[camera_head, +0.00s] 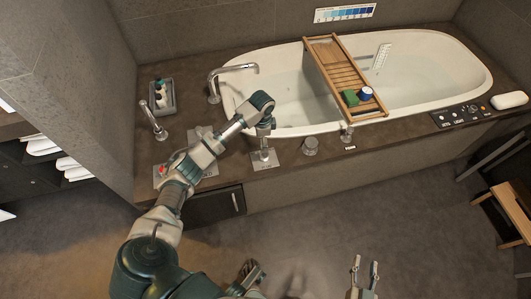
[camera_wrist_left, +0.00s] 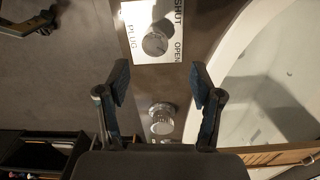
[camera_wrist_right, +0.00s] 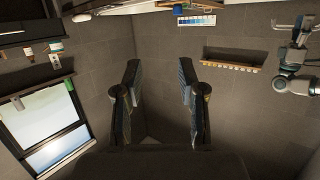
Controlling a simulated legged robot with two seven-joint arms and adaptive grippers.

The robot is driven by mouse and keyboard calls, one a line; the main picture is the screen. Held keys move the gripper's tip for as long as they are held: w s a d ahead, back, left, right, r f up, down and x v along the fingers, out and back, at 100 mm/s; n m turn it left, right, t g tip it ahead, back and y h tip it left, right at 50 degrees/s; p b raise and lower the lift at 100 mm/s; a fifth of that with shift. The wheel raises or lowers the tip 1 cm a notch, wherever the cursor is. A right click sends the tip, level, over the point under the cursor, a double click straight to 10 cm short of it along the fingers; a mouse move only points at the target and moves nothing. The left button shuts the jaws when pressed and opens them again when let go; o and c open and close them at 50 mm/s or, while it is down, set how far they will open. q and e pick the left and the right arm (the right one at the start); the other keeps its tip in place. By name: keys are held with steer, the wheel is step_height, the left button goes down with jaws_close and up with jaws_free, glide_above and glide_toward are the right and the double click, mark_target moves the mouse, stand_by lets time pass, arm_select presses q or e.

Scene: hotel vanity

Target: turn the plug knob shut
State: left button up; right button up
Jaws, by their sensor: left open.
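The plug knob (camera_wrist_left: 155,42) is a round metal knob on a white plate marked PLUG, SHUT and OPEN. In the head view its plate (camera_head: 265,163) lies on the dark tub ledge, left of another knob. My left gripper (camera_head: 265,129) points down above the plate and partly covers the view of the knob. In the left wrist view my left gripper (camera_wrist_left: 160,82) is open and empty, with the plug knob beyond its fingertips and apart from them. The knob's exact setting is unclear. My right gripper (camera_head: 365,268) is open and empty, low in the head view, away from the ledge.
A second round knob (camera_head: 310,146) stands on the ledge; it also shows between the left fingers (camera_wrist_left: 162,118). The white bathtub (camera_head: 440,85) carries a wooden tray (camera_head: 330,62). A curved spout (camera_head: 232,69), a bottle caddy (camera_head: 162,97) and a control panel (camera_head: 462,115) surround it.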

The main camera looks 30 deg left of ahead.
mark_target(265, 154)
arm_select(q)
step_height(265, 154, down, 4)
steer(key=shift+s+d+f+b, duration=0.1)
steer(key=shift+d+f+b, duration=0.1)
steer(key=shift+b, duration=0.4)
steer(key=f, duration=0.2)
steer(key=d+f+b, duration=0.1)
steer(key=f, duration=0.1)
steer(key=shift+d, duration=0.15)
steer(key=shift+f+b, duration=0.15)
steer(key=shift+b, duration=0.15)
steer(key=shift+a+f, duration=0.25)
steer(key=shift+a, duration=0.45)
steer(key=shift+d, duration=0.2)
steer(key=c, duration=0.5)
steer(key=shift+d+r, duration=0.15)
steer(key=shift+d, duration=0.15)
steer(key=c, duration=0.6)
arm_select(e)
step_height(265, 154, up, 7)
steer(key=w+t+y, duration=0.1)
steer(key=t, duration=0.5)
steer(key=shift+r+y, duration=0.2)
steer(key=shift+y, duration=0.2)
